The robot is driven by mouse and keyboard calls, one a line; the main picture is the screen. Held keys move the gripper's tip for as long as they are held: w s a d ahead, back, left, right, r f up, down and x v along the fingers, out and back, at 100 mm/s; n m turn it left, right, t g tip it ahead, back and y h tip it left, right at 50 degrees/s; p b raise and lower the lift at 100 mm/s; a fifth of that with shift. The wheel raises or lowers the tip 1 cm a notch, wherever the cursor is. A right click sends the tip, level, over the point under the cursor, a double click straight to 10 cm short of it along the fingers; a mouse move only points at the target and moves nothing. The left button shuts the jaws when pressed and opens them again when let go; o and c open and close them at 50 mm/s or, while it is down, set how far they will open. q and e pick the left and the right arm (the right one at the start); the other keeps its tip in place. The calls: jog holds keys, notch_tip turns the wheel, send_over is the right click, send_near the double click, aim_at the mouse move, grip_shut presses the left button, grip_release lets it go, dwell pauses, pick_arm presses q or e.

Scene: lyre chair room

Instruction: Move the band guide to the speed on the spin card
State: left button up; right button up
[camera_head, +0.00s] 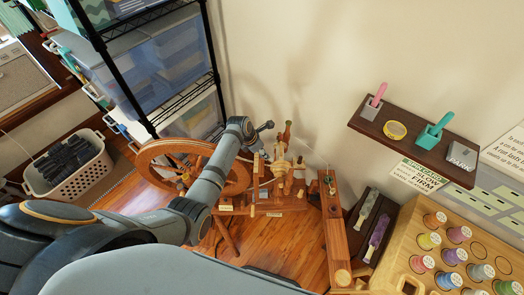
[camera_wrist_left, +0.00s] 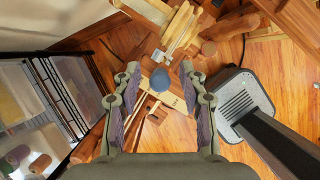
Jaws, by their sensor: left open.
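The spinning wheel (camera_head: 170,168) stands on the wood floor in the head view, with its wooden frame to the right. My left gripper (camera_head: 266,138) is above that frame. In the left wrist view my left gripper (camera_wrist_left: 160,84) is open. A blue-grey round knob (camera_wrist_left: 160,80) lies beyond and between its fingers, on a pale wooden strip (camera_wrist_left: 170,98). It may be the band guide; I cannot tell. The fingers appear apart from it. A card with a green heading (camera_head: 420,175), likely the spin card, hangs under the wall shelf; its lower word seems to be "FIRM".
A black wire rack (camera_head: 150,65) with clear bins stands behind the wheel. A wall shelf (camera_head: 400,138) holds small tools. A peg board with coloured spools (camera_head: 410,235) is at right. A laundry basket (camera_head: 75,172) is at left. A grey pedal-like plate (camera_wrist_left: 240,103) is beside the gripper.

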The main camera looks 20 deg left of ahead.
pick_arm(q)
jog(key=shift+f, duration=0.1)
grip_shut()
dwell(0.4)
